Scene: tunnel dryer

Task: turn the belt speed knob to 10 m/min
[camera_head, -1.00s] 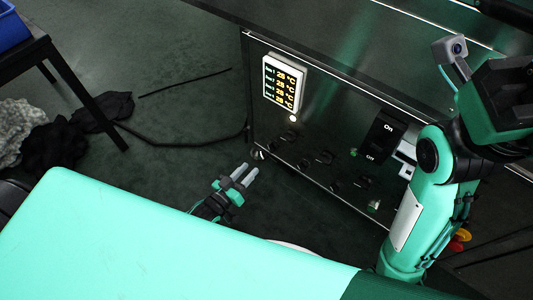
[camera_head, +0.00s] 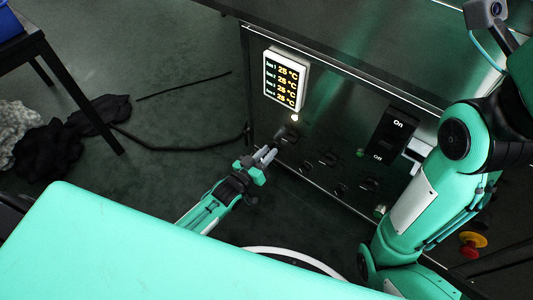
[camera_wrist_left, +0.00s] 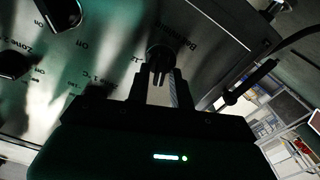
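In the head view a dark knob (camera_head: 286,133) sits below the display near my left gripper (camera_head: 272,153). In the left wrist view, the left gripper's two fingers (camera_wrist_left: 162,82) are apart with a gap between them. They point at the knob, whose lower part lies at the fingertips; I cannot tell whether they touch it. My right arm enters at the right, its gripper out of frame.
The panel has a temperature display (camera_head: 285,79), a round light (camera_head: 294,118), several other knobs (camera_head: 328,158) and an On/Off switch (camera_head: 391,139). A red emergency stop (camera_head: 470,248) is at lower right. A black table (camera_head: 75,93) and dark cloth (camera_head: 50,150) are at left.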

